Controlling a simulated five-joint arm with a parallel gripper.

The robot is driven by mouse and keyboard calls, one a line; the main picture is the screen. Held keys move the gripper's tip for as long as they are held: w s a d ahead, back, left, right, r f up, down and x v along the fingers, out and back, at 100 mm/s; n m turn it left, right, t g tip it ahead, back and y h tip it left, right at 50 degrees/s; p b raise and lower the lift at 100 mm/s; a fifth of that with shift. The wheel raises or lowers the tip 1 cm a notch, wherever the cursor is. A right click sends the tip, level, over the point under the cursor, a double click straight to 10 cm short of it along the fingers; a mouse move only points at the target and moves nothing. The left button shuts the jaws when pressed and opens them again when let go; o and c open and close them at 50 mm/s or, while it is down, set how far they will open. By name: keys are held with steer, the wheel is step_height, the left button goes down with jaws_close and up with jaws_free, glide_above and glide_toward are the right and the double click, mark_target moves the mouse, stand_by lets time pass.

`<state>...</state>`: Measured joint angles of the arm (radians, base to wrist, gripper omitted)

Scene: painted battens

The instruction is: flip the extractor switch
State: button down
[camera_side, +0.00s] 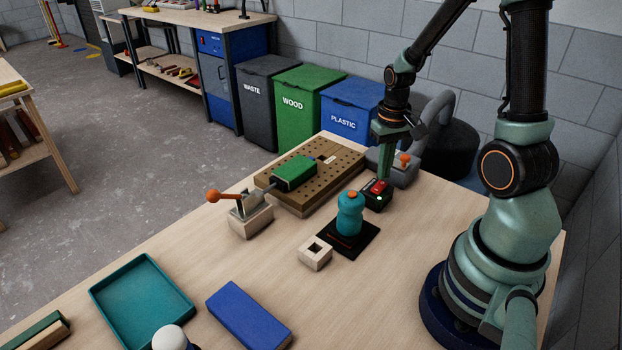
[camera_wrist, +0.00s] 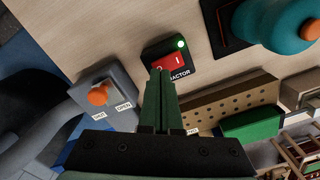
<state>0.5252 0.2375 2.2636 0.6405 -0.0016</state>
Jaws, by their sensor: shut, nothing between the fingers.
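The extractor switch is a black box with a red rocker (camera_side: 379,186) near the back right of the bench. In the wrist view the red rocker (camera_wrist: 168,64) shows a white mark, and a green light beside it is lit. Part of the EXTRACTOR label is hidden by my fingers. My gripper (camera_side: 381,176) points down at the switch, its fingers shut and empty. In the wrist view the fingertips (camera_wrist: 160,72) overlap the rocker's near edge. I cannot tell whether they touch it or which side of the rocker is down.
A grey gate with an orange knob (camera_wrist: 97,96) and OPEN and SHUT labels stands close by. A teal bottle-like piece (camera_side: 349,214) on a black pad is in front of the switch. A drilled board (camera_side: 325,190) with a green block (camera_side: 294,173) lies left.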

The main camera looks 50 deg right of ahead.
mark_target(382, 183)
steer(key=shift+f, duration=0.95)
stand_by(0.5)
steer(key=shift+r, duration=3.55)
steer(key=a+r+n+t, duration=0.5)
steer(key=a+r, duration=0.8)
steer(key=a, duration=0.3)
steer(key=shift+w+a+n+t, duration=0.15)
steer(key=shift+w+n+t, duration=0.15)
steer(key=shift+n, duration=0.2)
